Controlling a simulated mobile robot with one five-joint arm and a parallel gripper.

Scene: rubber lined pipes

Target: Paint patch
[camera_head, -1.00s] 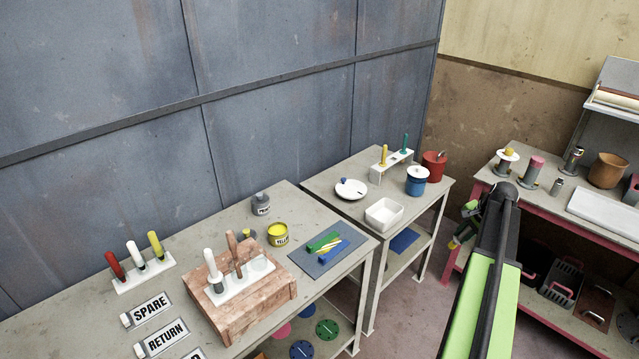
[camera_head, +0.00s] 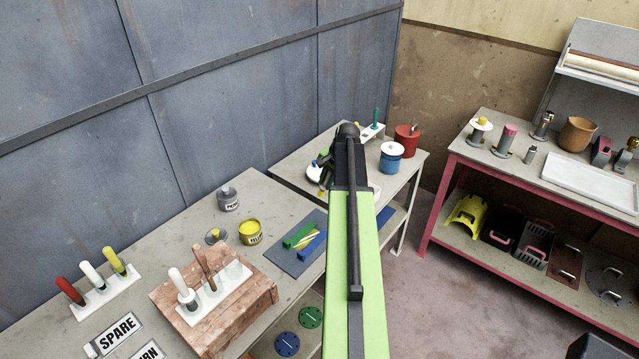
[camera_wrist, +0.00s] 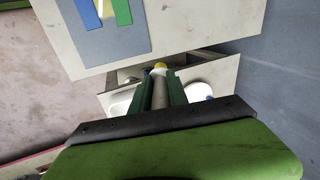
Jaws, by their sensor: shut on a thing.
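My gripper (camera_head: 322,175) is over the far grey table (camera_head: 405,175), partly hidden behind my arm. In the wrist view its green fingers (camera_wrist: 160,88) are shut on a grey rod-like tool (camera_wrist: 160,92) with a pale and yellow end (camera_wrist: 160,67). The tool's yellow tip also shows below the gripper in the head view (camera_head: 321,193). A white dish (camera_head: 313,172) lies beside the gripper, and a white tray (camera_head: 375,190) is mostly hidden by my arm. An open yellow paint tin (camera_head: 250,231) stands on the near table. I cannot tell which surface is the patch.
A blue-grey mat (camera_head: 290,262) with green, yellow and blue strips lies on the near table. A blue pot (camera_head: 391,157) and red pot (camera_head: 406,138) stand right of my arm. A pink-framed bench (camera_head: 460,148) is farther right.

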